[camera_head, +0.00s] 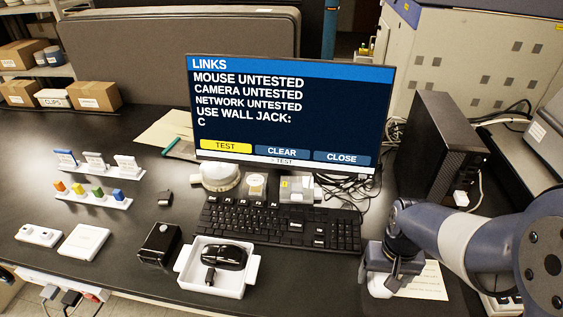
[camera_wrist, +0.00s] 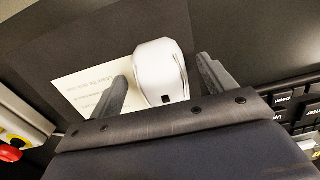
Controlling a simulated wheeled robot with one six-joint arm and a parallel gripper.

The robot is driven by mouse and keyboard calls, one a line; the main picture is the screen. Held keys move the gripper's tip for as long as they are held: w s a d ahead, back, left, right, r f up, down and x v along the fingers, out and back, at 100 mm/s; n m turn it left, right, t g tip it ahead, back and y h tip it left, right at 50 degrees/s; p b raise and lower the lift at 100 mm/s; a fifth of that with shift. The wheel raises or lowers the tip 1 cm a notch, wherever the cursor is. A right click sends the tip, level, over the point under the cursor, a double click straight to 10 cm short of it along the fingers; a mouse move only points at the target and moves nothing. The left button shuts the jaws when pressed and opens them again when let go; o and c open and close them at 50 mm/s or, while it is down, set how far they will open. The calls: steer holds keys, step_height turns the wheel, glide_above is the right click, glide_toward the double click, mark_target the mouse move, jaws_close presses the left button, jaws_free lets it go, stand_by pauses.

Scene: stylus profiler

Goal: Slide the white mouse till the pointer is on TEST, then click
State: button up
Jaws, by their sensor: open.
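The white mouse (camera_head: 378,285) sits on the dark desk at the lower right, partly hidden under my gripper (camera_head: 388,268). In the wrist view the mouse (camera_wrist: 161,62) lies between the two fingers of my gripper (camera_wrist: 163,70), with a gap visible on each side. The gripper is open. The monitor (camera_head: 290,115) shows a LINKS page reading MOUSE UNTESTED, CAMERA UNTESTED and NETWORK UNTESTED. The TEST button (camera_head: 226,146) is yellow, while CLEAR (camera_head: 282,151) and CLOSE (camera_head: 341,157) are blue. The strip below them reads TEST. I cannot make out a pointer arrow.
A keyboard (camera_head: 285,226) lies left of the gripper. A printed sheet (camera_head: 430,283) lies beside the white mouse. A black computer tower (camera_head: 440,145) stands behind the arm.

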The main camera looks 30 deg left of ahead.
mark_target(384, 277)
steer(key=shift+c, duration=0.3)
step_height(384, 277, up, 7)
steer(key=p, duration=0.5)
steer(key=shift+p, duration=0.4)
step_height(384, 277, up, 11)
steer(key=b, duration=0.1)
steer(key=shift+f, duration=0.2)
step_height(384, 277, down, 14)
steer(key=shift+r+b, duration=0.15)
steer(key=shift+b, duration=0.7)
steer(key=shift+f+b, duration=0.7)
steer(key=shift+f, duration=0.25)
